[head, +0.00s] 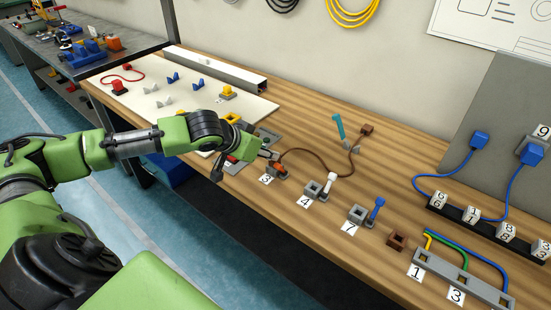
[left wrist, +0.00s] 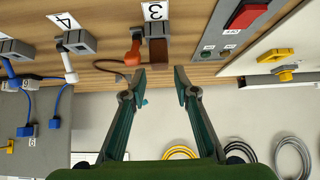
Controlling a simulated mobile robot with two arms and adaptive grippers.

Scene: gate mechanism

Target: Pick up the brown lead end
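A brown lead (head: 318,152) lies curved on the wooden bench. Its far end is a brown plug (head: 367,130) toward the back of the bench. Its near part runs to the station marked 3, by my left gripper (head: 268,157). In the left wrist view my left gripper (left wrist: 158,88) is open, with nothing between its fingertips. Just beyond the fingertips are a brown block (left wrist: 158,52) under the label 3 and an orange-brown lever-like piece (left wrist: 133,50) beside it. The brown cable shows there too (left wrist: 105,64). I cannot tell exactly how it joins the block. My right gripper is not in view.
Grey blocks with a white lever (head: 316,188) and a blue lever (head: 362,213) stand along the front edge. A brown socket (head: 396,241) and a grey strip with coloured wires (head: 462,277) lie further right. A teal handle (head: 339,126) lies behind the lead.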

